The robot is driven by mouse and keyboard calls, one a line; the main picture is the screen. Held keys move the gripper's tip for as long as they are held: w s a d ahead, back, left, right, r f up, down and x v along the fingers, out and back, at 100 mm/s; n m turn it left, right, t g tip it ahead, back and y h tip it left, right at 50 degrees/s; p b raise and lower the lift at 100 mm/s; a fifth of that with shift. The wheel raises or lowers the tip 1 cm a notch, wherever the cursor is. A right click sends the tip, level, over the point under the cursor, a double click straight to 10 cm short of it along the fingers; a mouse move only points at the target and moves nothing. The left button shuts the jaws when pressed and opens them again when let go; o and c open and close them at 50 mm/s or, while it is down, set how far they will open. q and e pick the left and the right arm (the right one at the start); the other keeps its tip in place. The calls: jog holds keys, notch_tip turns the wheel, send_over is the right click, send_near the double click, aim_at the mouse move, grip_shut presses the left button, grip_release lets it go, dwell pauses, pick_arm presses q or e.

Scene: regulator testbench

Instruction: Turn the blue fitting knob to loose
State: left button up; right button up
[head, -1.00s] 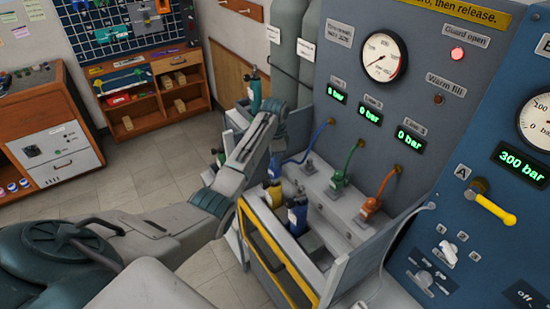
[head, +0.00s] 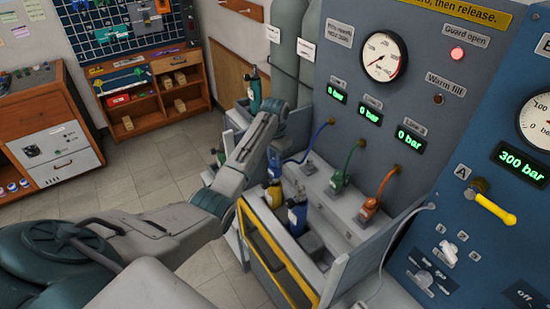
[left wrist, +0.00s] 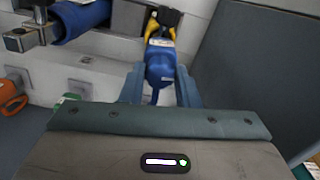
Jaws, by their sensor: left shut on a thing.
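The blue fitting (left wrist: 160,66) shows in the left wrist view between the two fingers of my left gripper (left wrist: 159,90), which is shut on it. In the head view my left gripper (head: 274,168) reaches down at the left end of the bench, by the end of the blue hose (head: 314,148). The blue fitting is mostly hidden behind the gripper there. I cannot read how far its knob is turned. My right gripper is not in view.
The green fitting (head: 338,181) and orange fitting (head: 369,208) stand to the right on the bench. A yellow cylinder (head: 273,196) and a blue cylinder (head: 297,216) stand in front, behind the yellow-framed guard (head: 268,252). The panel gauge (head: 385,56) rises behind.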

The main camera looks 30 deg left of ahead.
pick_arm(q)
jog(key=n, duration=0.4)
jog(key=shift+n, duration=0.4)
jog(key=n, duration=0.4)
jog(key=shift+n, duration=0.3)
jog(key=n, duration=0.4)
jog(key=shift+n, duration=2.1)
jog(key=o, duration=1)
